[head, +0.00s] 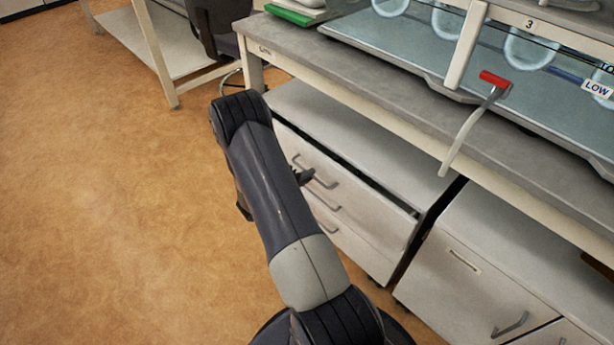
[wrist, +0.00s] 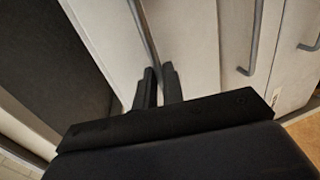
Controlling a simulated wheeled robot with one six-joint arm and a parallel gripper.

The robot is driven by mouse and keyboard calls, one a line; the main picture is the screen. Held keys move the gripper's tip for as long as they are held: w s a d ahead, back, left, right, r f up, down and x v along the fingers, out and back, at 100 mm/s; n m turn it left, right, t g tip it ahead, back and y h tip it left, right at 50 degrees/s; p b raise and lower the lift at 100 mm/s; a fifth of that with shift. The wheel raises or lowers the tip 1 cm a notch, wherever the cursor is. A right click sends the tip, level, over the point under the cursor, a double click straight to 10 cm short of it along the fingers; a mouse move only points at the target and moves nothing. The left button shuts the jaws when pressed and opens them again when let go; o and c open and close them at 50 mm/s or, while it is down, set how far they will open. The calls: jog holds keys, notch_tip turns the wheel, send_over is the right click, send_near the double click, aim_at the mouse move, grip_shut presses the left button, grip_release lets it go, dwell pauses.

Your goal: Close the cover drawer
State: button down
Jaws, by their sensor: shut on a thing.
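The top drawer (head: 365,205) of the white cabinet under the bench stands slightly open, with a dark gap along its upper edge. I take it to be the cover drawer; no label shows. My gripper (head: 306,177) is at this drawer's metal handle, mostly hidden behind my arm in the head view. In the wrist view my gripper's two dark fingers (wrist: 160,84) are close together around the end of the handle (wrist: 142,28), shut on it. The drawer front (wrist: 186,35) fills the middle of that view.
A lower drawer's handle (wrist: 252,40) is close to the right of my fingers in the wrist view. Another cabinet (head: 470,275) stands to the right. The bench top (head: 330,62) overhangs the drawers. The brown floor (head: 110,220) on the left is clear.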

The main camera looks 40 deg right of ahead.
dwell(0.4)
jog(key=shift+d+f+b, duration=0.15)
jog(key=shift+d+b, duration=0.35)
jog(key=shift+d, duration=0.05)
jog(key=b+x, duration=0.1)
jog(key=x, duration=0.2)
jog(key=shift+d+r+b, duration=0.1)
jog(key=shift+r+b, duration=0.25)
jog(key=shift+b, duration=0.05)
jog(key=shift+w+r, duration=0.1)
jog(key=shift+r, duration=0.05)
jog(key=c, duration=1.5)
grip_release()
jog(key=shift+d, duration=0.15)
jog(key=shift+c, duration=0.2)
jog(key=p, duration=0.1)
send_near(318, 169)
jog(key=shift+a+r, duration=0.2)
jog(key=shift+a, duration=0.45)
